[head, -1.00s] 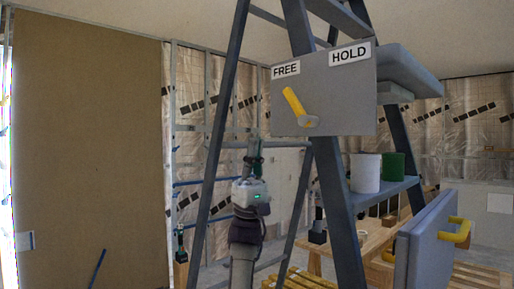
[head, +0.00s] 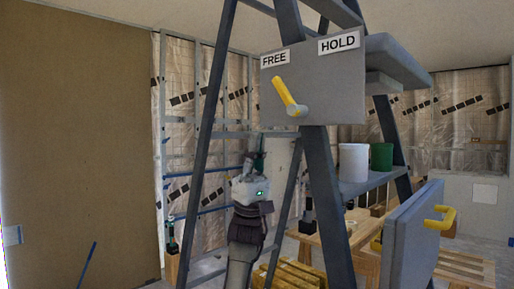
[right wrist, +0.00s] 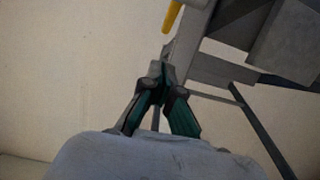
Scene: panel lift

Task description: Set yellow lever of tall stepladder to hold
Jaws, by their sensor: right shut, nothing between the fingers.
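The tall stepladder (head: 322,190) stands in front of me with a grey plate (head: 340,92) near its top. The plate has a FREE label at left and a HOLD label at right. The yellow lever (head: 286,93) on the plate points up and left, toward FREE. In the right wrist view, the yellow lever (right wrist: 172,15) shows at the top edge, beyond the fingertips. My right gripper (head: 258,160) is upright, below and left of the lever and apart from it. In the right wrist view my right gripper (right wrist: 161,75) is shut and empty. My left gripper is not in view.
A white pot (head: 353,162) and a green pot (head: 381,157) stand on the ladder's shelf. A grey panel with yellow handles (head: 412,235) is at lower right. A wooden bench (head: 335,240) stands behind the ladder. A large brown board (head: 75,150) covers the left.

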